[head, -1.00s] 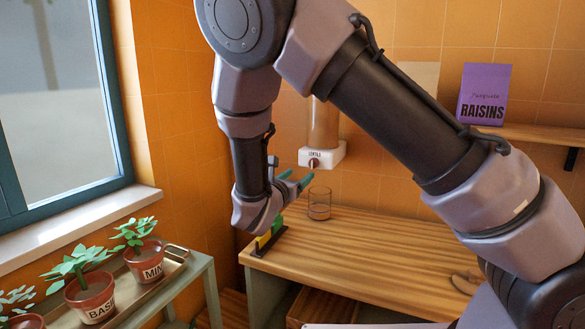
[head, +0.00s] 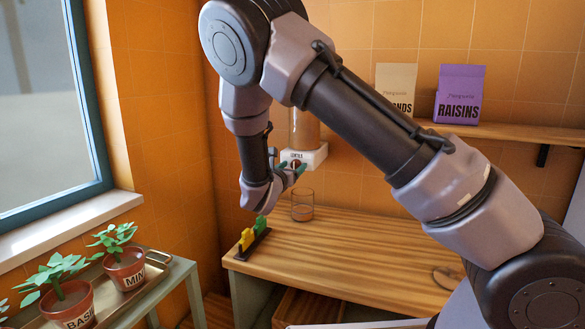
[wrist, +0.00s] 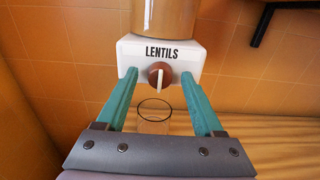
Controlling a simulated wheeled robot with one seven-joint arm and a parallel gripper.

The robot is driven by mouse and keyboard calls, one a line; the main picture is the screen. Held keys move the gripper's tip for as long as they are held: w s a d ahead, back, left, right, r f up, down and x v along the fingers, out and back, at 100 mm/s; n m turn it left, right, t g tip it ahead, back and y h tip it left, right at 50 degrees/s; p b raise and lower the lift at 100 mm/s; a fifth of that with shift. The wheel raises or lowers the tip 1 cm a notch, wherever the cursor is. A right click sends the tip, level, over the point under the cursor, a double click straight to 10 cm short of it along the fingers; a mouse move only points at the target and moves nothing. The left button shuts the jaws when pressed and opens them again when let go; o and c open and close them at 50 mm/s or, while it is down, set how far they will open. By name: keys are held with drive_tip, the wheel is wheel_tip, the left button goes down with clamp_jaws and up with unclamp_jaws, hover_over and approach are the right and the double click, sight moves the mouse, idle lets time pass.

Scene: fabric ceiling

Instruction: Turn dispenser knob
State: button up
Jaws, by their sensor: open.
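The lentils dispenser (head: 304,157) hangs on the orange tiled wall, a clear tube above a white base labelled LENTILS. Its round brown knob (wrist: 160,77) with a pale pointer faces my wrist camera, the pointer standing upright. My gripper (wrist: 163,85) is open, its two teal fingers spread to the left and right of the knob and apart from it. In the head view my gripper (head: 293,170) is in front of the dispenser base and partly covers the knob. A clear glass (head: 302,206) stands on the wooden counter below the dispenser; its rim also shows in the wrist view (wrist: 155,103).
The wooden counter (head: 360,255) is mostly clear. A yellow and green item in a dark holder (head: 253,238) stands at its left edge. A shelf (head: 520,133) at right carries a RAISINS bag (head: 459,94) and another bag. Potted plants (head: 125,268) stand at lower left.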

clamp_jaws()
drive_tip(key=m, duration=0.5)
drive_tip(key=shift+d+m, duration=0.1)
drive_tip(key=shift+m, duration=0.3)
unclamp_jaws()
drive_tip(key=v, duration=1.1)
drive_tip(key=shift+f, duration=0.1)
idle(1.3)
